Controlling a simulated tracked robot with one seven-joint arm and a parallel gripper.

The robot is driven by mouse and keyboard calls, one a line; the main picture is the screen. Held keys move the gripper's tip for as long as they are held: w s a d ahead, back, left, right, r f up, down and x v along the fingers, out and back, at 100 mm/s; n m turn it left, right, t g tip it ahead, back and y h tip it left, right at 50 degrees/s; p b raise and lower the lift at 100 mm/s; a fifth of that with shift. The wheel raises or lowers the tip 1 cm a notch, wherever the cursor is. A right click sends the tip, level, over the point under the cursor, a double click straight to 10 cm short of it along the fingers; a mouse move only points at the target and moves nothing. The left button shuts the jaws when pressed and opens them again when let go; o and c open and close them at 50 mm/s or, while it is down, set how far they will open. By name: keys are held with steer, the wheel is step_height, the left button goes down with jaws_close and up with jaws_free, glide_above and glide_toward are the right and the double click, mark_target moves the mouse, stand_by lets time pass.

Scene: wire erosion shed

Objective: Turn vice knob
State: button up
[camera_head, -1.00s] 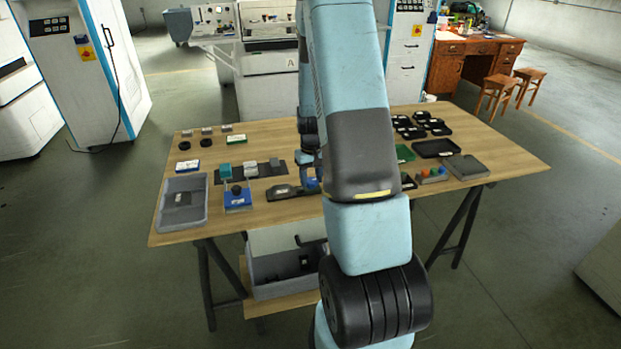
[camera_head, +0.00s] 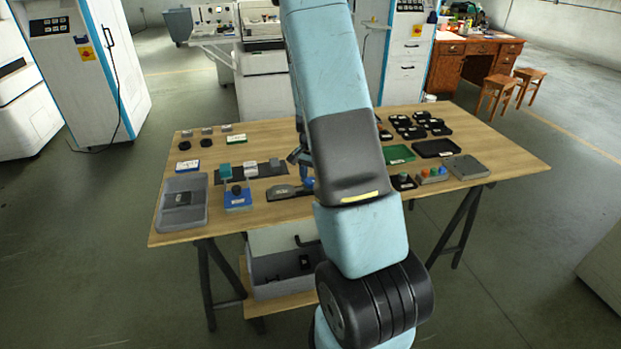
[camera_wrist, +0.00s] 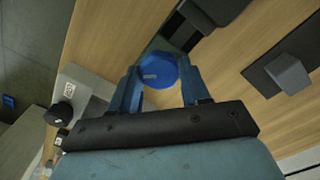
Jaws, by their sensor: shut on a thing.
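The blue round vice knob (camera_wrist: 158,72) is between the two blue fingers of my gripper (camera_wrist: 160,84) in the wrist view. The gripper is shut on the knob, with a finger on either side. The dark vice (camera_wrist: 192,22) extends from the knob toward the upper right. In the head view the vice (camera_head: 283,192) lies flat near the front middle of the table. My arm hides much of the area to the right of it there, and the gripper is mostly hidden behind the arm.
A blue-based stand (camera_head: 238,198) and a grey bin (camera_head: 181,217) are left of the vice. A dark mat with grey blocks (camera_wrist: 285,74) is close by. A grey box with a black knob (camera_wrist: 66,112) is beside the left finger. Black trays (camera_head: 437,148) stand at the right.

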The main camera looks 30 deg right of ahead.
steer(key=shift+w+m, duration=0.2)
steer(key=shift+m, duration=0.5)
steer(key=o, duration=0.8)
steer(key=shift+o, duration=1.3)
steer(key=shift+s, duration=0.1)
step_height(320, 180, up, 14)
steer(key=shift+f, duration=0.15)
